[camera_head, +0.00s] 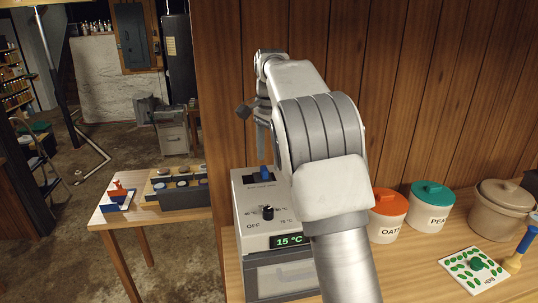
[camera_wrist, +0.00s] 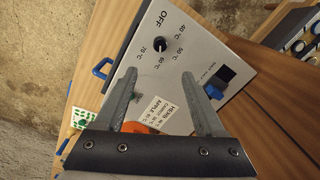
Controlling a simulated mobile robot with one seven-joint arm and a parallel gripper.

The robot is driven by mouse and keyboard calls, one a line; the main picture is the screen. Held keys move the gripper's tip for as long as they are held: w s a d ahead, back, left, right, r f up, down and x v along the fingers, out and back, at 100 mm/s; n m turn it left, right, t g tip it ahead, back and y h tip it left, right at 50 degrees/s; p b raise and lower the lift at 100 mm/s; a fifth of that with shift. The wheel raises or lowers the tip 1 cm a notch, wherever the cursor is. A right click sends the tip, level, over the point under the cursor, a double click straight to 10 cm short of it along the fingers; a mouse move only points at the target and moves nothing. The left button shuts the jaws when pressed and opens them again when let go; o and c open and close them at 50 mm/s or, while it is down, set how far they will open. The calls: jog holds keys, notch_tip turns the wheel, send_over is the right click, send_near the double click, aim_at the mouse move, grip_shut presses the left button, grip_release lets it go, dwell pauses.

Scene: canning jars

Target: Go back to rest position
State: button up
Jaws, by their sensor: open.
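My gripper (camera_head: 262,150) hangs above the back of a white control box, partly hidden behind my arm in the head view. In the wrist view its two fingers (camera_wrist: 161,85) are spread apart with nothing between them. The white box (camera_head: 244,205) has a black knob (camera_head: 267,212), a blue switch (camera_head: 265,173) and a green display (camera_head: 289,240) reading 15 °C. The wrist view shows the box top with the knob (camera_wrist: 160,45), the blue switch (camera_wrist: 213,92) and a paper label (camera_wrist: 154,112) partly behind the fingers.
An orange-lidded canister (camera_head: 386,220), a teal-lidded canister (camera_head: 430,206), a beige pot (camera_head: 497,218) and a white card with green marks (camera_head: 472,270) stand right of my arm. A wooden wall (camera_head: 350,40) rises behind. A side table (camera_head: 130,218) with a dark jar rack (camera_head: 186,198) stands left.

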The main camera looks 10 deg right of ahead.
jog(key=s+r+n+t+b, duration=0.1)
jog(key=s+r+n+t, duration=0.15)
jog(key=s, duration=0.65)
jog(key=s+r+n+t, duration=0.1)
jog(key=s+r+n, duration=0.25)
jog(key=s, duration=0.55)
jog(key=s+f+n+t, duration=0.1)
jog(key=s+f+n, duration=0.2)
jog(key=s, duration=0.5)
jog(key=s+f+n+t+b, duration=0.1)
jog(key=s+f+n, duration=0.2)
jog(key=s+f, duration=0.3)
jog(key=s, duration=0.3)
jog(key=shift+f+n, duration=0.3)
